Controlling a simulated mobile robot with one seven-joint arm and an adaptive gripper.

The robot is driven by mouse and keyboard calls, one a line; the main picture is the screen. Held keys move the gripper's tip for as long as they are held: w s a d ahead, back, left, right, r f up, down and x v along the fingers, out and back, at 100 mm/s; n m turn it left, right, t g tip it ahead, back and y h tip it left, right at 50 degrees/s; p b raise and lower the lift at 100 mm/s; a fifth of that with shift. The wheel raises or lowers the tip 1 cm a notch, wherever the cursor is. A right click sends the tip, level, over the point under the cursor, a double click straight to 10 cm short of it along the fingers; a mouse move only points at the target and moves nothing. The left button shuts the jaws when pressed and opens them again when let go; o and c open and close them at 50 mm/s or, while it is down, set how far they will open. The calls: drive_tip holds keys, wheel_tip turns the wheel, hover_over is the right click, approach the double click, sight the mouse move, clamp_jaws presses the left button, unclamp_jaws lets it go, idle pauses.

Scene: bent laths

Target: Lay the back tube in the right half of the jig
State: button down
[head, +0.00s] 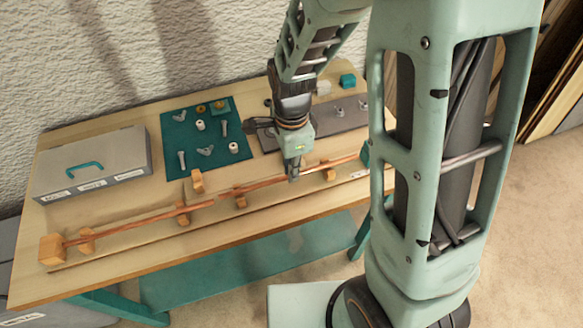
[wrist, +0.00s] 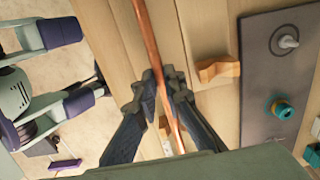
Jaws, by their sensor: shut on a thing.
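A long copper tube (head: 212,198) runs along the wooden jig (head: 130,242) from the end block at the left to near my arm at the right. My gripper (head: 293,175) is over the right half of the jig, shut on the tube. In the wrist view the tube (wrist: 152,40) passes between the two dark fingers (wrist: 162,88). The left end of the tube is at the end block (head: 52,249). Its far right end is close to my arm and hard to make out. I cannot tell whether the tube rests fully in the right-hand blocks.
Several wooden blocks stand along the jig, one of them (head: 197,181) behind the tube. A grey box with a teal handle (head: 92,165) stands at the left. A teal mat (head: 175,152) with small parts and a grey plate (head: 335,117) lie behind the jig.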

drive_tip(key=shift+f, duration=0.35)
idle(0.3)
drive_tip(key=c, duration=1.9)
unclamp_jaws()
drive_tip(key=shift+c, duration=0.2)
drive_tip(key=shift+r, duration=0.15)
drive_tip(key=shift+r+p, duration=2.7)
drive_tip(key=shift+r, duration=0.75)
